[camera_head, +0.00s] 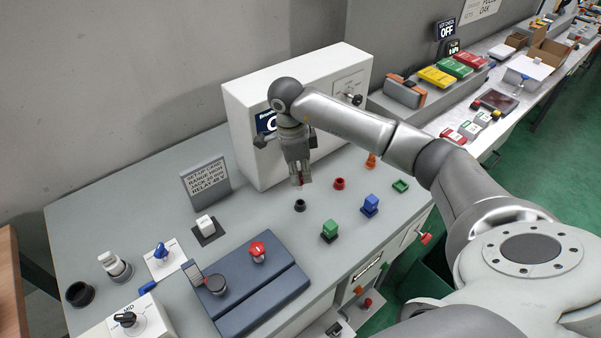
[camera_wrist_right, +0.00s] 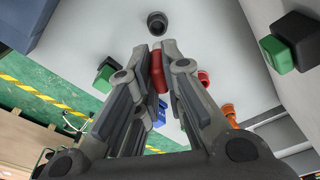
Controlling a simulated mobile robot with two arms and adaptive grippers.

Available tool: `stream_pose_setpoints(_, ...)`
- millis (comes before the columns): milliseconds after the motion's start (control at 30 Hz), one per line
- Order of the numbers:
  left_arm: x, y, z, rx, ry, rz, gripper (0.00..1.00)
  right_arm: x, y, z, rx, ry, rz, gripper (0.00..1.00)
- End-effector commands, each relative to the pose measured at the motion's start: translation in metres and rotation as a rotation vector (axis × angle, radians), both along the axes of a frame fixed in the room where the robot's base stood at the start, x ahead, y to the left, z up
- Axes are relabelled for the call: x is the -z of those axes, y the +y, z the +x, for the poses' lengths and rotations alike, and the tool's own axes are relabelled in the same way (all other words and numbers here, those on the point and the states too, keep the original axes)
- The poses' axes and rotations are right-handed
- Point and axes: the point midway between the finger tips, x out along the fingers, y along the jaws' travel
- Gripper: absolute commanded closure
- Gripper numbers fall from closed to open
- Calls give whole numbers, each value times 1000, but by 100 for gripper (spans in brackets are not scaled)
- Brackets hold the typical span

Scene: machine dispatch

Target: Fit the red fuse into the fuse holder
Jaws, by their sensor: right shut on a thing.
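My right gripper (camera_head: 300,180) is shut on the red fuse (camera_head: 301,182), which shows as a small red tip below the fingers. In the right wrist view the red fuse (camera_wrist_right: 158,78) sits between the fingertips of my right gripper (camera_wrist_right: 157,62). A black round holder (camera_head: 299,205) with an open top stands on the bench just below and in front of the fuse. This black holder (camera_wrist_right: 157,22) also shows beyond the fingertips in the wrist view. The fuse is above the bench, apart from the holder. My left gripper is out of view.
A red round holder (camera_head: 339,184) and an orange cone-like part (camera_head: 371,160) stand right of the gripper. A green block (camera_head: 330,229) and a blue block (camera_head: 370,204) stand nearer. A white cabinet (camera_head: 235,135) rises behind. A sign (camera_head: 205,184) stands left.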

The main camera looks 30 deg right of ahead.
Motion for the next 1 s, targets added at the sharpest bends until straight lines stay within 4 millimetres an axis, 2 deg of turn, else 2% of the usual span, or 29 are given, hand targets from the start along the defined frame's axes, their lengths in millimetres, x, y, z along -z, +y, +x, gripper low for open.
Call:
stream_pose_setpoints(200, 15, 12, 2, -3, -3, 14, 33, 17, -1, 0, 1, 0, -1, 100)
stream_pose_setpoints(500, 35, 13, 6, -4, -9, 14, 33, 43, -1, 0, 0, 0, -1, 100)
stream_pose_setpoints(1000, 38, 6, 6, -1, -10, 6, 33, 47, -1, 0, 0, 0, -1, 100)
